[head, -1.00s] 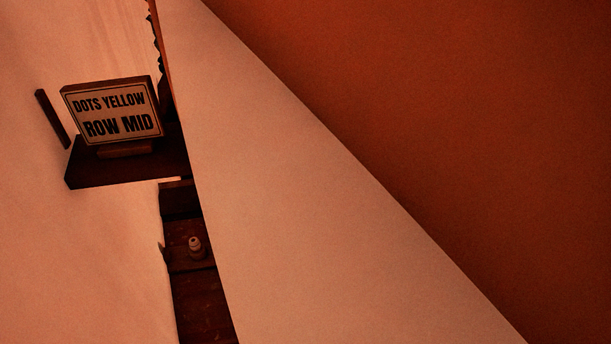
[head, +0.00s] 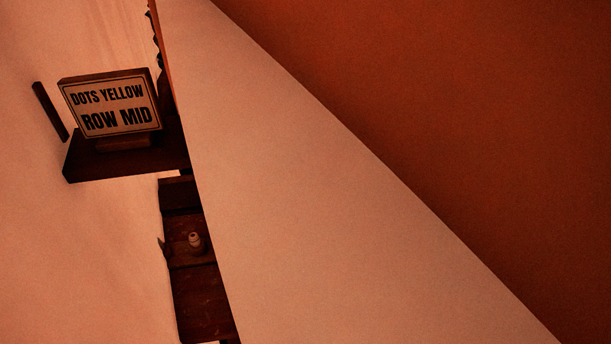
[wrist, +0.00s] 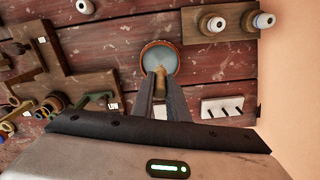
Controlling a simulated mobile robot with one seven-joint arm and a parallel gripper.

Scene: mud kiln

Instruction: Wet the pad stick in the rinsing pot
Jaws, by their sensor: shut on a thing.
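In the wrist view the rinsing pot (wrist: 172,48) is a round reddish-brown pot with grey-blue liquid inside, standing on the dark red plank bench. My gripper (wrist: 159,77) is shut, and its two grey fingers come together at the near rim of the pot. A tan piece, apparently the pad stick (wrist: 153,91), shows between the fingers. Its tip is largely hidden by them, so I cannot tell whether it touches the liquid. Neither the pot nor my gripper can be made out in the head view.
In the wrist view, a wooden block with spools (wrist: 216,24) is right of the pot. A white pronged rack (wrist: 227,107) lies right of my fingers. Wooden racks (wrist: 90,86) crowd the left. In the head view, a shelf sign (head: 112,104) reads "DOTS YELLOW ROW MID"; a large pale surface blocks the middle.

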